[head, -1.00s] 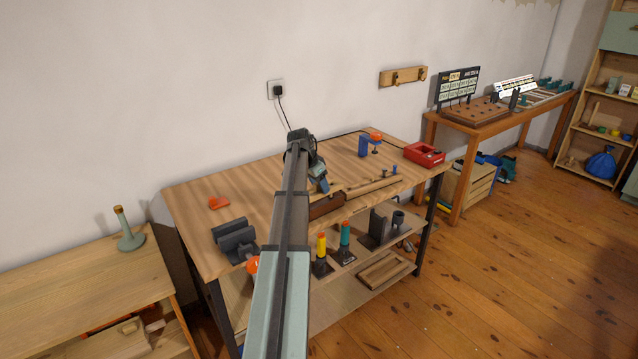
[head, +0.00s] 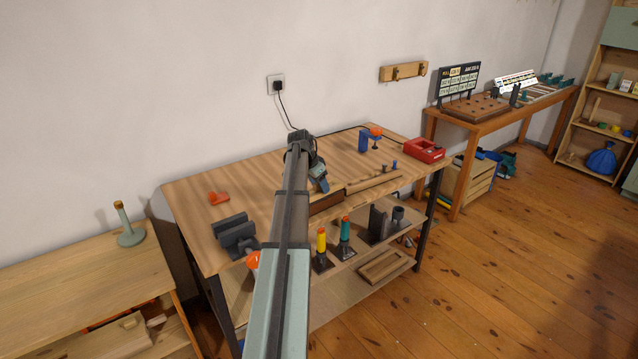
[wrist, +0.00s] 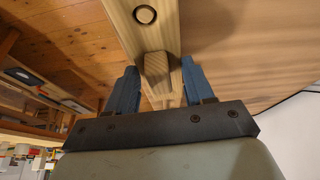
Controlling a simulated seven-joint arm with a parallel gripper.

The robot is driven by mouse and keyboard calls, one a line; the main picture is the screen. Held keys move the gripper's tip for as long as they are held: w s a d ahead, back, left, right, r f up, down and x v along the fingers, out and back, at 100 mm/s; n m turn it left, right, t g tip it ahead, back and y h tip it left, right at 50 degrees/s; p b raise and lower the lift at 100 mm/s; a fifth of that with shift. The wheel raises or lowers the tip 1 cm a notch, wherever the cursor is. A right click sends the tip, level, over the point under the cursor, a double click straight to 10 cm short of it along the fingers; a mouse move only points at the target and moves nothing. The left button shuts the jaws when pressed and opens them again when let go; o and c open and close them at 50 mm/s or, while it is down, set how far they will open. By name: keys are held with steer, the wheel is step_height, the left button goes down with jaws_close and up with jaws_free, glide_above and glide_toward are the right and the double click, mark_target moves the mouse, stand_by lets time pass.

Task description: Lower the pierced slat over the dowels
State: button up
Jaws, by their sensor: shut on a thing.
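The pale wooden pierced slat (wrist: 163,38) runs up from between my jaws in the wrist view. A round hole with a dark rim (wrist: 145,14) shows near the top; wood fills its middle, and I cannot tell whether that is a dowel. My gripper (wrist: 159,66) is shut on the slat, its blue fingers on either side, with a small wooden block between them. In the head view my gripper (head: 319,184) is low over the bench's front part. A long pale strip (head: 374,183) lies to its right, with small pegs (head: 394,165) behind. My arm hides part of this area.
The workbench (head: 200,240) holds an orange piece (head: 218,198), a dark grey holder (head: 236,232), a blue and orange clamp (head: 369,139) and a red box (head: 424,150). A brown block (head: 325,203) is by the front edge.

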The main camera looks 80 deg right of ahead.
steer(key=shift+f, duration=0.6)
steer(key=o, duration=1.2)
steer(key=v, duration=1.4)
steer(key=shift+f, duration=0.1)
